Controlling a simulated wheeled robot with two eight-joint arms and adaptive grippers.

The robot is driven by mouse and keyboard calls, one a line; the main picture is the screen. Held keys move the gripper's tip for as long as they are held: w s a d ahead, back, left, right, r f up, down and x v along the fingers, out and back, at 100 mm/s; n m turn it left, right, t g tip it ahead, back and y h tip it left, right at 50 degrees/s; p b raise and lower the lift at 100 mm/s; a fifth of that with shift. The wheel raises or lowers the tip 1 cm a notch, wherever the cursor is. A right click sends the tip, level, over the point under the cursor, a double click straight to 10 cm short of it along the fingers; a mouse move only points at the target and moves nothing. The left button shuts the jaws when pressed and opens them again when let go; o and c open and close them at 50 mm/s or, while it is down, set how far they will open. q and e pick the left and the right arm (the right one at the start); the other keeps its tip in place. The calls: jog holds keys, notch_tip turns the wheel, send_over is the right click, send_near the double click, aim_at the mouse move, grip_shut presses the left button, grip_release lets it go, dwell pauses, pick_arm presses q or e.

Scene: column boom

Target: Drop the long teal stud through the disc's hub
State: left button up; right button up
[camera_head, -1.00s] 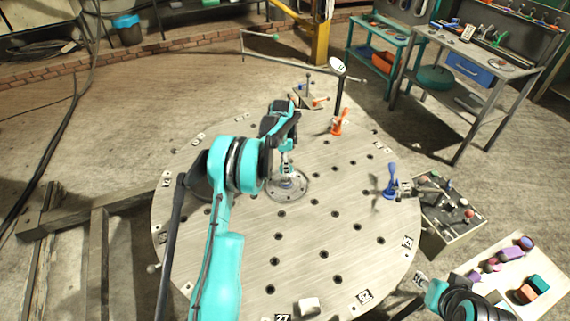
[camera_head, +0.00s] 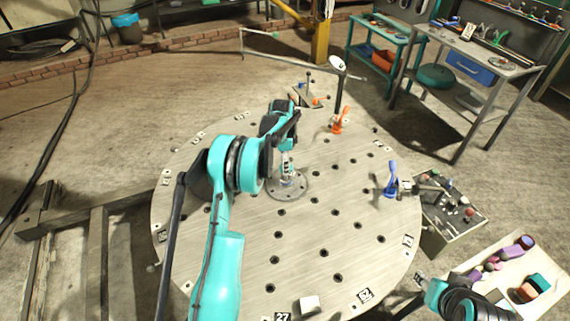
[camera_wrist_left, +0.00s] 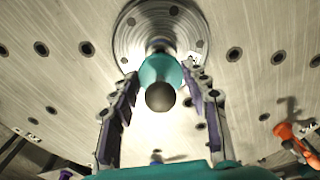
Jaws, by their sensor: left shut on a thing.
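The grey metal disc (camera_head: 301,188) lies flat on the round table, and the left wrist view shows it at the top (camera_wrist_left: 125,38). My left gripper (camera_head: 287,172) is over it, fingers pointing down. In the left wrist view the teal stud (camera_wrist_left: 151,72), with a dark ball end, stands between the fingers of my left gripper (camera_wrist_left: 160,85), which is shut on it. Its far end lines up near the hub (camera_wrist_left: 158,45); I cannot tell whether it is inside. My right gripper (camera_head: 421,279) is at the lower right, off the table; its jaws are too small to read.
The round table (camera_head: 230,280) has several dark holes. An orange clamp (camera_head: 338,124), a blue clamp (camera_head: 391,182) and a black post with a white top (camera_head: 337,64) stand around it. A crate (camera_head: 440,232) of parts stands beyond its right edge.

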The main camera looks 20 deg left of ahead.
pick_arm(q)
jog(key=shift+f+b, duration=1.9)
jog(key=shift+f, duration=0.75)
dwell(2.5)
jog(key=o, duration=0.9)
jog(key=shift+o, duration=0.6)
jog(key=shift+r, duration=0.1)
jog(key=shift+r, duration=0.1)
jog(key=shift+r+p, duration=2.15)
jog(key=shift+r, duration=1.5)
jog(key=o, duration=0.6)
jog(key=shift+c, duration=0.2)
